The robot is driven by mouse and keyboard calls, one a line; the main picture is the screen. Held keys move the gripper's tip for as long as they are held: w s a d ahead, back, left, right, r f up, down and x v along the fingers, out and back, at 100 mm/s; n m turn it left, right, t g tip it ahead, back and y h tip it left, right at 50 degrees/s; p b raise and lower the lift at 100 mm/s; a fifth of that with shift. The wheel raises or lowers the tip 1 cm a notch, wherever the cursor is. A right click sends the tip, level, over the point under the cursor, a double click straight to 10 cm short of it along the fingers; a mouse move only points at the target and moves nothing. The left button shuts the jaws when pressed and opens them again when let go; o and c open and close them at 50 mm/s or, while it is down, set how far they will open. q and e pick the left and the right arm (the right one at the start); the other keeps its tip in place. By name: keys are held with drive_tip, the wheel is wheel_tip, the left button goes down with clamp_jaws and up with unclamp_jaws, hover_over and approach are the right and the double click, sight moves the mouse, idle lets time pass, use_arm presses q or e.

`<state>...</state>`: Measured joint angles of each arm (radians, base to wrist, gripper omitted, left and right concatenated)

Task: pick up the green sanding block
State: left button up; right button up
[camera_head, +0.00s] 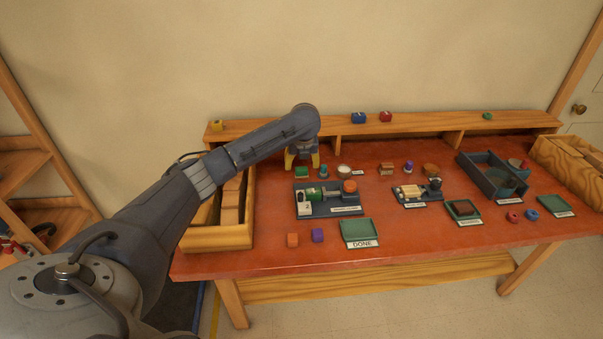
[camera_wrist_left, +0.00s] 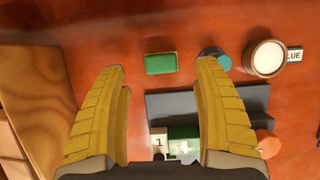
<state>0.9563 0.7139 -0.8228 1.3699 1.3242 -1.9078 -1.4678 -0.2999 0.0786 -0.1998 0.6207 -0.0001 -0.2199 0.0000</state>
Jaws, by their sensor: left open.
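The green sanding block (camera_head: 302,172) lies on the red bench top toward the back left. It also shows in the left wrist view (camera_wrist_left: 161,63), ahead of the fingertips and between their lines. My left gripper (camera_head: 302,161) is above the bench by the block, with yellow fingers. In the left wrist view its fingers (camera_wrist_left: 160,82) are spread apart with nothing between them. The block appears apart from both fingers. My right gripper is not in view.
A dark fixture board (camera_head: 325,208) with a green part sits in front of the block. A blue-teal piece (camera_wrist_left: 214,56) and a round white-topped jar (camera_wrist_left: 266,59) stand to its right. A wooden crate (camera_head: 219,237) is at the left. A green DONE tray (camera_head: 357,230) is nearer the front.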

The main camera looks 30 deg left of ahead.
sight(301, 168)
use_arm(q)
drive_tip(key=shift+x, duration=2.45)
drive_tip(key=c, duration=1.2)
